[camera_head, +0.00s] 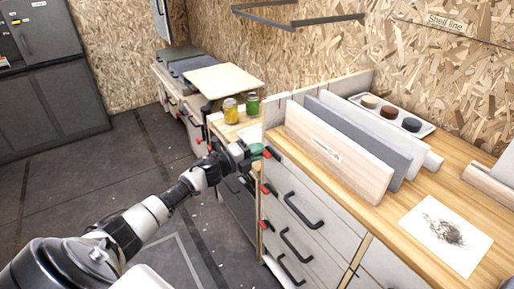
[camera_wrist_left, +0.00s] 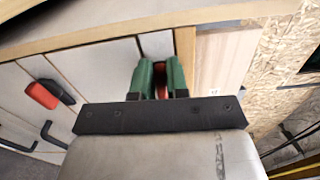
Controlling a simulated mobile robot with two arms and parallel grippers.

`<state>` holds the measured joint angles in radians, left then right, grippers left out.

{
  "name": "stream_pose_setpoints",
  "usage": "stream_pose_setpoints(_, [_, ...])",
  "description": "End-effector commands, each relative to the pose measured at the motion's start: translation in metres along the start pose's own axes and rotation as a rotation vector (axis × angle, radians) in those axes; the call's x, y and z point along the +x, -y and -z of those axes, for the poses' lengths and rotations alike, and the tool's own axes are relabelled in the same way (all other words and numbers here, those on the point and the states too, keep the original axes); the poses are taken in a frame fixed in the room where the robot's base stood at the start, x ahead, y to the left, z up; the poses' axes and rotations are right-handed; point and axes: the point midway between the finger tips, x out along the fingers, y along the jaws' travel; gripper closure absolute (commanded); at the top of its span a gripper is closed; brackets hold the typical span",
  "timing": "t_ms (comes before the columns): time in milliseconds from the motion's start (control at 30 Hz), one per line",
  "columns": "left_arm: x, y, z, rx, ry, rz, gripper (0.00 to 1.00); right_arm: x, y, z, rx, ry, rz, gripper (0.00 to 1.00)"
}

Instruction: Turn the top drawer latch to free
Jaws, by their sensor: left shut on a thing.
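The top drawer latch, a small red and black piece (camera_head: 272,152), is at the upper left edge of the white drawer cabinet. My left gripper (camera_head: 258,151) reaches it from the left. In the left wrist view, the green fingers of my left gripper (camera_wrist_left: 161,78) are shut around the red part of the latch (camera_wrist_left: 156,45). The fingers hide most of it, so I cannot tell its exact turn. The top drawer front (camera_head: 325,200) is closed and has a black bar handle (camera_head: 304,210). My right gripper is not in view.
A lower red latch (camera_head: 265,189) also shows in the left wrist view (camera_wrist_left: 43,95). The wooden counter (camera_head: 385,215) carries leaning boards (camera_head: 330,150), a tray of small pots and a paper. Two jars (camera_head: 231,110) stand behind my gripper. The floor at left is clear.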

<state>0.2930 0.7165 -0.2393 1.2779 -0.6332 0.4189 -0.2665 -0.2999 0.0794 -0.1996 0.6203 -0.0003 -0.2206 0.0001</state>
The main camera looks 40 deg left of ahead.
Motion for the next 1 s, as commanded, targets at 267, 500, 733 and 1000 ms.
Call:
stream_pose_setpoints(267, [-0.0002,-0.0015,-0.0004,-0.069,0.001,-0.001,1.0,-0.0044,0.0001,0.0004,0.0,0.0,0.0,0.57])
stream_pose_setpoints(500, [-0.0002,-0.0021,-0.0003,-0.08,0.001,-0.001,1.0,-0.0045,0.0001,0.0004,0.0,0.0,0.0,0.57])
stream_pose_setpoints(733, [-0.0002,-0.0022,-0.0003,-0.08,0.001,-0.001,0.84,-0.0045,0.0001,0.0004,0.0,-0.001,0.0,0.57])
stream_pose_setpoints(1000, [-0.0001,-0.002,-0.0001,-0.078,0.0,-0.001,0.6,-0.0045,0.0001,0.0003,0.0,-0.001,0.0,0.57])
